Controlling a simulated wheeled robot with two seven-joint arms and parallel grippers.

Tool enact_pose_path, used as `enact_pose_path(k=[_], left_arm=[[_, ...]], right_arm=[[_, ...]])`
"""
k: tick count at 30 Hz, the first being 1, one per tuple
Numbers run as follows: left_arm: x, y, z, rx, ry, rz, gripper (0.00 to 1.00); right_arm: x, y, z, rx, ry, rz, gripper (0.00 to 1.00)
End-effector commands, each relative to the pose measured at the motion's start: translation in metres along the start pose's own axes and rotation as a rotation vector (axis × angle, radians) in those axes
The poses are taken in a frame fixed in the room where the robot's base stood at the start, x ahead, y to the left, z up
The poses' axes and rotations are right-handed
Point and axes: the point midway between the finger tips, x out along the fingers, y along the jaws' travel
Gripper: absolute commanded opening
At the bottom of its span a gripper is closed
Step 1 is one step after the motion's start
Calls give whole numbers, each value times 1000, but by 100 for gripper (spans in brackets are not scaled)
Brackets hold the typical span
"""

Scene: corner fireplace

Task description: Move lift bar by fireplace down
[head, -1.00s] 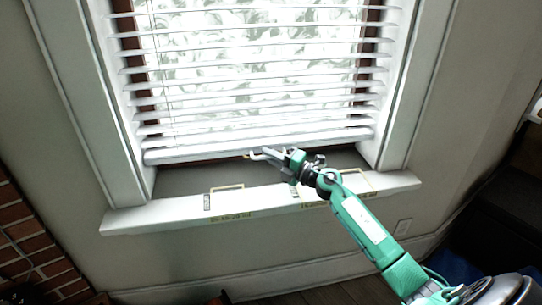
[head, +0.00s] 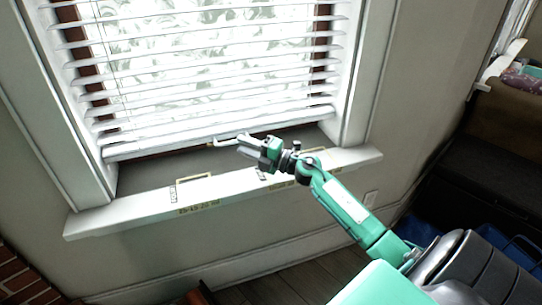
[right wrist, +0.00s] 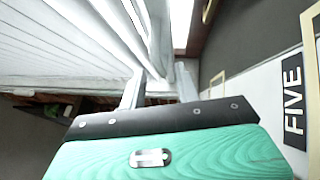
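The lift bar (head: 180,139) is the thick white bottom rail of the window blind. It hangs above the sill, slightly slanted in the head view, with a dark gap below it. My right gripper (head: 238,142) is at the lower edge of the bar, right of its middle. In the right wrist view its two fingers (right wrist: 160,88) stand apart, with white blind parts beyond and between them. I cannot tell whether the fingers touch the bar. My left gripper is not in view.
White slats (head: 200,75) hang above the bar. The window sill (head: 130,217) carries labels and small yellow-framed outlines. White window trim (head: 365,85) stands on the right. Brick (head: 22,280) shows at lower left. A dark bench (head: 480,165) is at right.

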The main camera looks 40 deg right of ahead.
Motion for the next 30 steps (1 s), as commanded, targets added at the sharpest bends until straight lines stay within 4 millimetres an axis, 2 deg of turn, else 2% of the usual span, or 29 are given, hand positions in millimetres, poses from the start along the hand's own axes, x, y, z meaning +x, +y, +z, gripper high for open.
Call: enact_pose_path(k=[9,15,21,30], left_arm=[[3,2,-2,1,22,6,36],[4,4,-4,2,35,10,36],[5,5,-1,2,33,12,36],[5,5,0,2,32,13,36]], right_arm=[[-56,-2,-1,1,1,-3,32],[-83,-1,-1,1,1,-2,32],[-95,0,-1,-1,2,-1,32],[-96,0,-1,-1,2,0,32]])
